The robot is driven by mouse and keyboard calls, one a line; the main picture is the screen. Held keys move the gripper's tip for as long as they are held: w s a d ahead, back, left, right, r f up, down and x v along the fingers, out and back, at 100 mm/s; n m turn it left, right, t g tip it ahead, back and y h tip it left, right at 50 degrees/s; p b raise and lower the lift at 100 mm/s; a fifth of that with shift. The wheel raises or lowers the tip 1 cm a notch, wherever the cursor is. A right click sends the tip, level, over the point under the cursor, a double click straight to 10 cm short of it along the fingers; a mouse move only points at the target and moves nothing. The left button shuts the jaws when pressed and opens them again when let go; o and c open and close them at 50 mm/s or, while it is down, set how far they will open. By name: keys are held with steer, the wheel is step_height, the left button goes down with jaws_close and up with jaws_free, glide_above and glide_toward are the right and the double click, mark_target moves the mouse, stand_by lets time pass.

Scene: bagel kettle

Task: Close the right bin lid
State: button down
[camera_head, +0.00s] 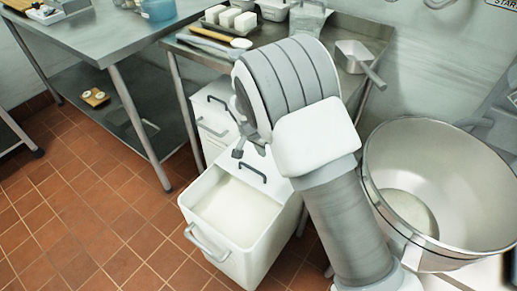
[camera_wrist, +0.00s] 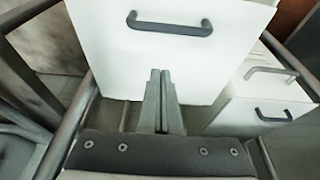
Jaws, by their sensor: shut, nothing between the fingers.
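The right bin (camera_head: 215,241) is a white bin with pale flour (camera_head: 238,211) in it, its top open. Its white lid (camera_head: 229,163) stands raised at the back edge, with a dark handle (camera_head: 250,172). In the wrist view the white lid panel (camera_wrist: 200,65) fills the upper middle, with its dark handle (camera_wrist: 170,27) near the top. My gripper (camera_wrist: 160,73) is shut and empty, its fingertips in front of this panel; contact cannot be told. In the head view my gripper (camera_head: 238,153) shows only partly beside the lid, mostly hidden by my arm.
A second white bin (camera_head: 212,142) stands to the left, seemingly closed; it also shows in the wrist view (camera_wrist: 235,113). A metal table (camera_head: 340,85) stands behind, its legs close to the bins. A large metal bowl (camera_head: 450,170) is at right. Tiled floor is free at left.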

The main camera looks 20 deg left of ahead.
glide_above(264, 164)
steer(key=s, duration=0.1)
step_height(264, 164, down, 4)
steer(key=shift+f+b, duration=0.1)
steer(key=shift+b, duration=0.3)
steer(key=shift+s+a+f, duration=0.15)
steer(key=shift+s+f, duration=0.05)
steer(key=shift+s, duration=0.05)
steer(key=shift+s+a+r+b, duration=0.15)
steer(key=shift+s+r+b, duration=0.1)
steer(key=shift+s, duration=0.55)
steer(key=shift+s+a+r+b, duration=0.1)
steer(key=shift+s+r, duration=0.15)
steer(key=shift+s, duration=0.5)
steer(key=shift+s, duration=0.15)
steer(key=s+a, duration=0.1)
steer(key=s, duration=0.8)
steer(key=s+a, duration=0.2)
steer(key=s, duration=0.7)
steer(key=shift+s+a, duration=0.25)
steer(key=shift+a, duration=0.05)
steer(key=shift+b, duration=0.3)
steer(key=w+d+f+b, duration=0.1)
steer(key=w, duration=0.3)
steer(key=p+v, duration=0.3)
steer(key=v, duration=0.7)
